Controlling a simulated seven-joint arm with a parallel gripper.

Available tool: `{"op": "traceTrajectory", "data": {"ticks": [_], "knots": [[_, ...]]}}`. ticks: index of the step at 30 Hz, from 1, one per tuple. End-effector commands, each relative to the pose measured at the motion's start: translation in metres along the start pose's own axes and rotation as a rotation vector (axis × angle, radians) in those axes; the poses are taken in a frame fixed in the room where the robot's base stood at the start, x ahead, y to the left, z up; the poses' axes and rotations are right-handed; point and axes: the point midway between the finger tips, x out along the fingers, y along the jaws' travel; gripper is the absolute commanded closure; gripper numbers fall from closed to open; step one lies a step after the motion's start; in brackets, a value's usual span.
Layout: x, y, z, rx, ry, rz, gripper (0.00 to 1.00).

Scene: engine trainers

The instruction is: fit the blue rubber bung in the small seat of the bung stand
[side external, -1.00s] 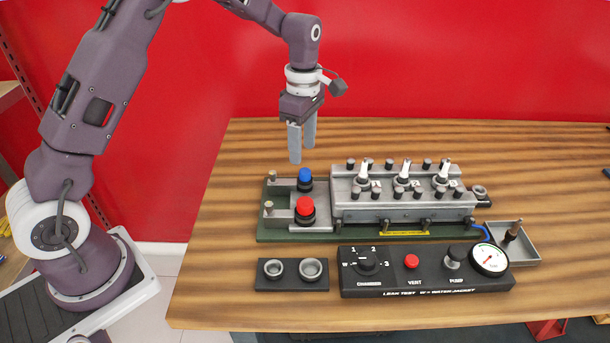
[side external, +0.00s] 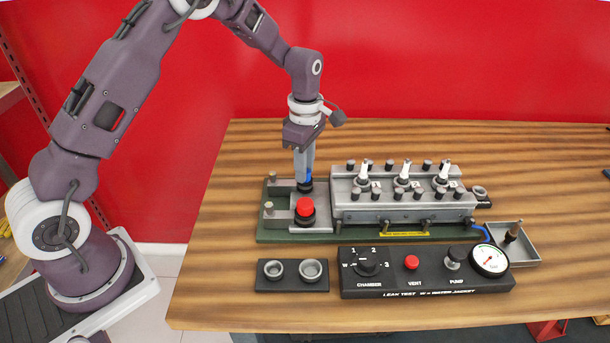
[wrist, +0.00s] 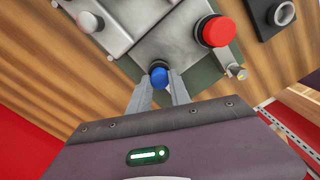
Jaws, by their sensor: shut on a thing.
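The blue rubber bung (side external: 308,177) sits at the rear left of the engine trainer, in its black-ringed place. My gripper (side external: 304,178) is down at it and shut on its blue top, hiding part of it. In the wrist view the blue bung (wrist: 159,76) shows between the two fingertips (wrist: 160,82). The bung stand (side external: 292,289) is a black block at the front left of the table. It has a small seat (side external: 273,269) on the left and a larger seat (side external: 313,269) on the right, both empty.
A red bung (side external: 305,207) sits just in front of the blue one. The grey engine block (side external: 400,208) with upright plugs is close on the right. A black leak test panel (side external: 425,272) lies right of the stand. Bare table (side external: 215,240) is free at the left.

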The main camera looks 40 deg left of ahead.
Motion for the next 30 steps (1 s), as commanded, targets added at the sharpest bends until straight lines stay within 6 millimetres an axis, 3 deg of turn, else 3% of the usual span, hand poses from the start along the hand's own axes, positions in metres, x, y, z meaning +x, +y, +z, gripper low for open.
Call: {"op": "traceTrajectory", "data": {"ticks": [5,15,19,23,30], "knots": [[-0.007,0.000,0.000,0.000,0.000,0.001,1.00],[-0.086,-0.002,0.001,0.002,0.000,0.003,1.00],[-0.095,-0.014,0.007,0.028,0.000,-0.002,1.00],[-0.083,-0.054,0.026,0.120,0.003,-0.005,1.00],[-0.052,-0.162,0.050,0.376,0.010,0.002,1.00]]}}
